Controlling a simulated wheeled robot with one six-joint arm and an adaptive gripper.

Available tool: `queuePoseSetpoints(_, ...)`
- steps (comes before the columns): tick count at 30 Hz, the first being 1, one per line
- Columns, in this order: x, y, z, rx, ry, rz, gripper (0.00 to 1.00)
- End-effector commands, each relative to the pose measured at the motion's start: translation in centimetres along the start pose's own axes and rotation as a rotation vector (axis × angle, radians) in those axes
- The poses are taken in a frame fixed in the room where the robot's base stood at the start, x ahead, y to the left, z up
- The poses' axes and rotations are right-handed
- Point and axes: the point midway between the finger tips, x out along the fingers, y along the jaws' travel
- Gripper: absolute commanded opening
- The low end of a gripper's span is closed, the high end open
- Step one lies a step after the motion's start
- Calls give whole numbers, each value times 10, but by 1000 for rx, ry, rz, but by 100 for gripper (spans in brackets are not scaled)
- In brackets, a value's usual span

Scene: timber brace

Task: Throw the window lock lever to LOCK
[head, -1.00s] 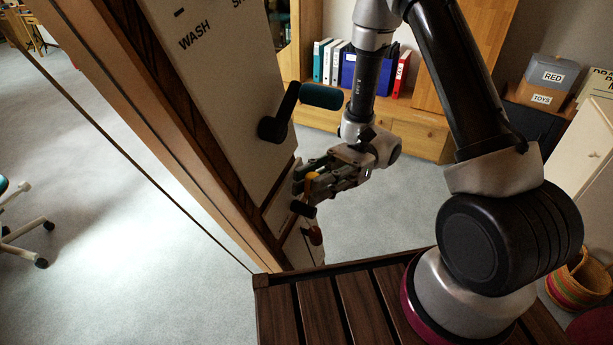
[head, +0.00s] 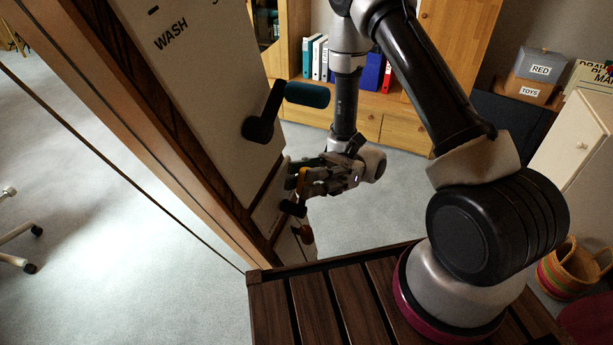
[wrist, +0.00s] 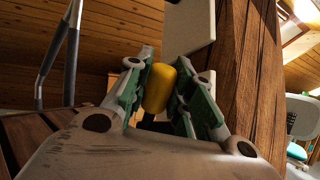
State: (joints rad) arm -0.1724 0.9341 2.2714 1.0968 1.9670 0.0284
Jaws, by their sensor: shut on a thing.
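The window lock lever has a yellow knob (wrist: 158,90) on a dark stem, seen in the wrist view between the two finger pads. In the head view a small piece of the yellow knob (head: 302,173) shows at my fingertips, close to a pale plate low on the window frame. My gripper (head: 292,180) is shut on this knob, its fingers reaching in from the right. In the wrist view my gripper (wrist: 157,72) has one finger on each side of the knob. The fingers hide most of the lever in the head view, and I cannot read a LOCK mark.
A larger black lever with a teal handle (head: 307,94) sticks out above my gripper from the panel marked WASH (head: 172,35). Dark slatted decking (head: 310,300) lies beneath. Grey floor is open behind my gripper.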

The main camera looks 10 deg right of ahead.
Motion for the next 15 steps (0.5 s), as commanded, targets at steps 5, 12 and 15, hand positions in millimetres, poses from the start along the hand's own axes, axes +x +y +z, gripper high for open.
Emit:
queuePoseSetpoints(5, 0, 0, 0, 0, 1, -1, 33)
queuePoseSetpoints(12, -2, 0, 0, 0, 1, -1, 33)
queuePoseSetpoints(15, -12, -1, 0, 0, 1, -4, 33)
